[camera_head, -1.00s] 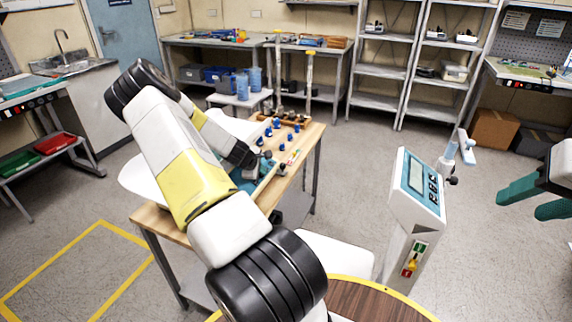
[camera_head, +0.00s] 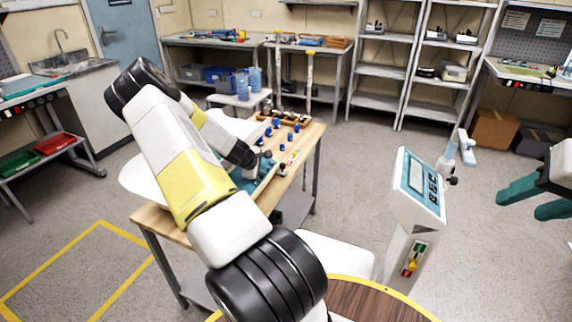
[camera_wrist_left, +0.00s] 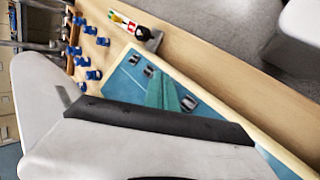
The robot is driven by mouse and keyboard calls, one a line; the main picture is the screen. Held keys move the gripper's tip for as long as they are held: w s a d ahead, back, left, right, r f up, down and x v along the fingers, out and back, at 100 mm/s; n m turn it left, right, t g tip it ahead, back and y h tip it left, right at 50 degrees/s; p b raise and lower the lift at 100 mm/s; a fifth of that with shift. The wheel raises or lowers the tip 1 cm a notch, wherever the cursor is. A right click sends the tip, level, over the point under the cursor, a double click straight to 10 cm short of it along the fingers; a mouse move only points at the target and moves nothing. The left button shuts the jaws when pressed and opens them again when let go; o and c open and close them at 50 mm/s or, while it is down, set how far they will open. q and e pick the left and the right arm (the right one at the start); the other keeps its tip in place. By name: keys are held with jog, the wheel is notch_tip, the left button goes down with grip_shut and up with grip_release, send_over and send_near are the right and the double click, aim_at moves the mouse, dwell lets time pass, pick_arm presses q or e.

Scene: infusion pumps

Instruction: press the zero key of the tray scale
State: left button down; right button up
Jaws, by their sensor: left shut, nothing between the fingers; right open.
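The tray scale stands on a wooden table, its white tray (camera_head: 140,182) partly behind my left arm in the head view. The left wrist view shows the white tray (camera_wrist_left: 110,150), a black bar and the teal key panel (camera_wrist_left: 125,78) with a few dark-and-silver keys (camera_wrist_left: 189,103). Which key is zero is too small to read. My left gripper (camera_wrist_left: 161,80) is shut and empty, its teal fingers over the panel among the keys; I cannot tell whether they touch. My right gripper (camera_head: 532,200) is open and empty at the right edge, far from the scale.
Several blue-capped items (camera_head: 283,137) stand on the wooden table (camera_head: 308,148) beyond the scale. A column with a display (camera_head: 416,180) stands right of the table. A round brown top (camera_head: 375,300) is in front. Floor is clear between table and shelves.

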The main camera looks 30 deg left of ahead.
pick_arm(q)
jog(key=shift+d+r, duration=0.2)
jog(key=shift+r, duration=0.1)
jog(key=r, duration=0.1)
jog(key=d+r, duration=0.1)
jog(key=r, duration=0.1)
jog(key=d+r, duration=0.1)
jog(key=shift+w+r, duration=0.1)
jog(key=shift+r, duration=0.25)
dwell(0.8)
